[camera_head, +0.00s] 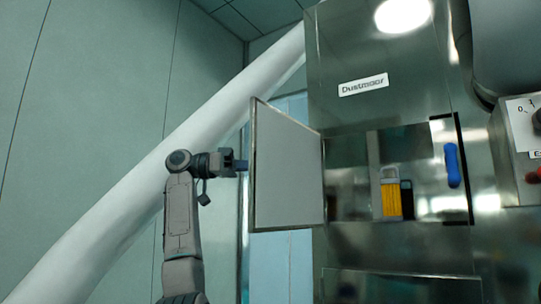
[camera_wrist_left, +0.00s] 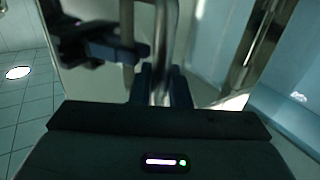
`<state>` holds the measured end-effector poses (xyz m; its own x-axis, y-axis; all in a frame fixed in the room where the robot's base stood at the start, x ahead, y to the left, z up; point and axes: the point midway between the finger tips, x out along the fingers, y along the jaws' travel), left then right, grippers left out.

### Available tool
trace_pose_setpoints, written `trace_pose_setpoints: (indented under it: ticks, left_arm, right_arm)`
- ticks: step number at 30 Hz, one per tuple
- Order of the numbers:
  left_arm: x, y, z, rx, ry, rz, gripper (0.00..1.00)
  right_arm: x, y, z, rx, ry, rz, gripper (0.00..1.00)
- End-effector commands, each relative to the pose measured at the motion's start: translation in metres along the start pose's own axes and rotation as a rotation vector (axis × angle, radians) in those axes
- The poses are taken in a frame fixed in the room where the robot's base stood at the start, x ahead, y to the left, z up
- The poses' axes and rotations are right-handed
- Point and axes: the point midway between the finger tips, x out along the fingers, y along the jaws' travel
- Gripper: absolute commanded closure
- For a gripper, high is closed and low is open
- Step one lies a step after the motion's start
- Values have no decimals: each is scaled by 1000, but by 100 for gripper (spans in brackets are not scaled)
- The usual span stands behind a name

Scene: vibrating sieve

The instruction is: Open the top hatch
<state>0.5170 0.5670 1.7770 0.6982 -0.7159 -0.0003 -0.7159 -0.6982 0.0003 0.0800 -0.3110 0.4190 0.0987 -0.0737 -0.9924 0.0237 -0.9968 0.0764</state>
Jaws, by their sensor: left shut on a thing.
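The top hatch door (camera_head: 288,170) stands swung open to the left of the steel cabinet, its pale inner face toward me in the head view. Its opening (camera_head: 350,205) is exposed. My left gripper (camera_head: 241,165) is at the door's outer side, by its left edge. In the left wrist view my left gripper (camera_wrist_left: 162,88) is shut on the metal bar handle (camera_wrist_left: 162,45) of the door. The handle is hidden behind the door in the head view. My right gripper is not in view.
A yellow object (camera_head: 391,198) shows in the opening. A blue handle (camera_head: 453,165) is at the opening's right side. A control box (camera_head: 522,135) is at the far right. A thick white pipe (camera_head: 120,212) slants up behind my left arm.

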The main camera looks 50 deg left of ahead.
Motion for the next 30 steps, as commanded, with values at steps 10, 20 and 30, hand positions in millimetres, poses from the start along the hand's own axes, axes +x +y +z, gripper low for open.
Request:
trace_pose_setpoints:
  ticks: [10, 20, 30]
  left_arm:
    - [-13, -12, -1, 1, 3, -1, 100]
    - [-13, -13, -1, 1, 3, -1, 100]
    - [-13, -12, 0, 1, 2, -1, 64]
  right_arm:
    - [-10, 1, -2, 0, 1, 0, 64]
    - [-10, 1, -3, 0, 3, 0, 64]
    - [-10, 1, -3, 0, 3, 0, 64]
